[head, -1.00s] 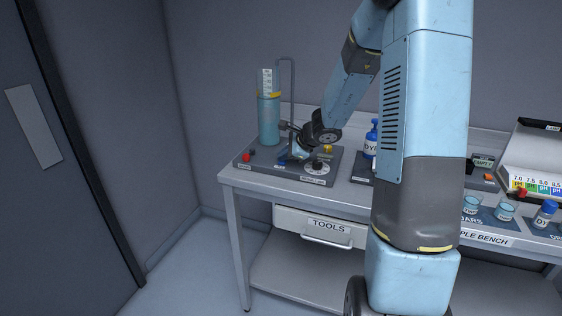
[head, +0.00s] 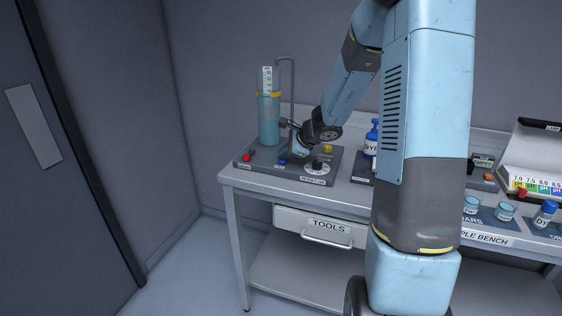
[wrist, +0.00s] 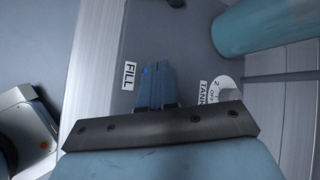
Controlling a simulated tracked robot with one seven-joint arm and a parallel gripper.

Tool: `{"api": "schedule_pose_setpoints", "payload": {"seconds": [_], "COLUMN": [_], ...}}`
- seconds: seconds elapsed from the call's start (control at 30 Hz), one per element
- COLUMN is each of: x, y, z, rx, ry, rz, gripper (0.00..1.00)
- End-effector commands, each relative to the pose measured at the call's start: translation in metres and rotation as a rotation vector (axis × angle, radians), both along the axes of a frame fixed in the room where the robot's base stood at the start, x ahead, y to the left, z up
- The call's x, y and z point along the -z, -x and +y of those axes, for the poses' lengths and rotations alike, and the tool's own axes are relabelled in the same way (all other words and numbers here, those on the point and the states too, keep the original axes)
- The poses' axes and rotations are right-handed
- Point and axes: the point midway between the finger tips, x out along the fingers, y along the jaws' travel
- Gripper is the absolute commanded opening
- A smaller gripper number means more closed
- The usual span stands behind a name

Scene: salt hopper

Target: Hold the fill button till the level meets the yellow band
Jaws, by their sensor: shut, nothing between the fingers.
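The clear column (head: 268,118) stands at the back left of the bench unit, with teal liquid reaching up to about the yellow band (head: 268,94). A white scale (head: 267,78) shows above the band. The blue button (head: 283,161) shows on the grey panel, just left of my gripper (head: 295,156). My gripper is shut and empty, and looks slightly above the panel. In the wrist view, the closed fingers (wrist: 156,70) point at the panel beside the FILL label (wrist: 129,75); a bit of blue shows at their tip, and the fingers hide most of the button.
A red button (head: 246,157), a yellow knob (head: 328,149) and a round dial (head: 317,168) share the panel. A thin pipe (head: 292,85) rises behind it. A blue dye bottle (head: 371,140) stands to the right. Jars (head: 505,211) stand farther right.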

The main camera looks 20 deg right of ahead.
Motion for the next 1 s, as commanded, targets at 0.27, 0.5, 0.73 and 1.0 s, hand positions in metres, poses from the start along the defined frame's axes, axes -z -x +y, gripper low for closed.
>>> {"api": "schedule_pose_setpoints", "payload": {"seconds": [0.27,0.5,0.73,1.0], "x": [-0.011,-0.011,-0.023,-0.045], "y": [0.0,0.0,-0.001,0.0], "z": [0.0,0.0,0.0,0.0], "rx": [-0.001,-0.001,-0.002,-0.002], "ry": [0.001,0.001,0.001,0.002], "rz": [-0.001,0.0,-0.003,-0.003], "gripper": [0.0,0.0,0.0,0.0]}}
